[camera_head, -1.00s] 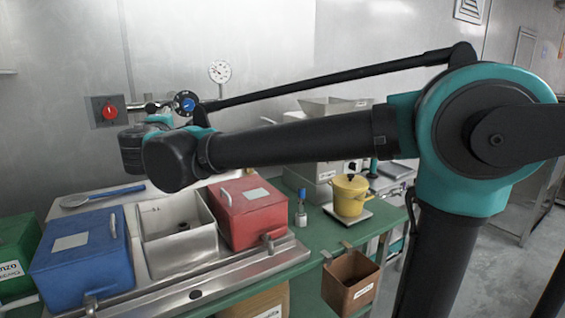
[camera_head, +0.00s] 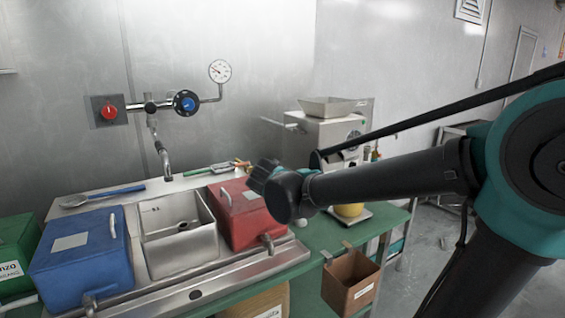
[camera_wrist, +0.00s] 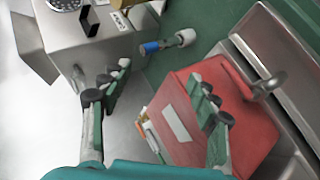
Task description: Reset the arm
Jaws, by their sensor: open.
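My gripper (camera_wrist: 157,100) is open in the wrist view, its two fingers spread wide with nothing between them. It hangs above the metal counter beside the red box (camera_wrist: 190,122), with the right finger overlapping the box in the picture. In the head view my arm reaches in from the right and its wrist end (camera_head: 272,188) is in front of the red box's right edge (camera_head: 245,212). The fingers cannot be made out in that view.
A grinder-like machine (camera_head: 325,130) stands behind the wrist. A yellow pot (camera_head: 350,210) is mostly hidden by my arm. The sink (camera_head: 180,245), blue box (camera_head: 75,270) and brown bin (camera_head: 350,283) are clear of my arm.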

